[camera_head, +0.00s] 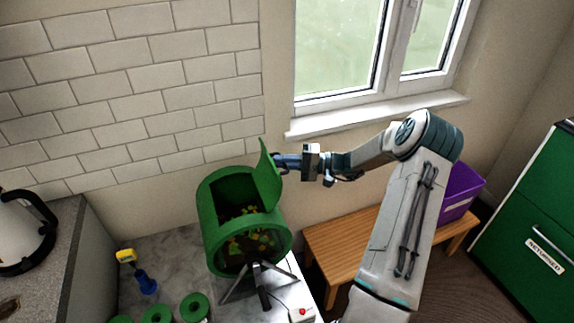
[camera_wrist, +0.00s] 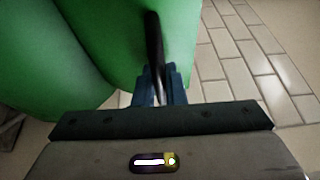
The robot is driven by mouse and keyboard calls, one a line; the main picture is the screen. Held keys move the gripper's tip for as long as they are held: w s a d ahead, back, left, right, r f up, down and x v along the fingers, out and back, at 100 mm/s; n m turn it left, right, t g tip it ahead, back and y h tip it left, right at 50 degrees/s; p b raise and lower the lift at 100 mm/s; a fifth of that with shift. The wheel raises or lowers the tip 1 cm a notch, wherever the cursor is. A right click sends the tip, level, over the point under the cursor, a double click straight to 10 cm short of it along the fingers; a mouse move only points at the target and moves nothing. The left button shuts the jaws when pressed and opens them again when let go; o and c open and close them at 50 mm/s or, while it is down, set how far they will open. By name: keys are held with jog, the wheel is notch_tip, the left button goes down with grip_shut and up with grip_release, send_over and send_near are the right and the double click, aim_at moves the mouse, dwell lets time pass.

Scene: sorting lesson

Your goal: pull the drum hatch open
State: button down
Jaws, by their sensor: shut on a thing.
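The green drum (camera_head: 217,205) stands on a dark stand on the grey counter. Its green hatch (camera_head: 267,178) stands raised at the drum's right side, and the opening shows small yellow, red and green pieces inside. My gripper (camera_head: 281,161) is at the outer side of the hatch. In the wrist view, my gripper (camera_wrist: 160,90) is shut on the black hatch handle (camera_wrist: 154,45), which runs along the green hatch (camera_wrist: 115,40). The lower end of the handle is between the blue fingers.
A red-buttoned box (camera_head: 301,314), green rings (camera_head: 194,306) and a blue-and-yellow object (camera_head: 146,283) are on the counter near the drum. A wooden bench (camera_head: 335,236) with a purple bin (camera_head: 462,190) stands to the right. The window sill (camera_head: 375,115) is above my arm.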

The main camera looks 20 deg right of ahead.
jog(key=shift+a, duration=0.1)
jog(key=c, duration=1.5)
grip_release()
jog(key=b+v, duration=0.4)
jog(key=v, duration=1)
jog(key=shift+r, duration=0.2)
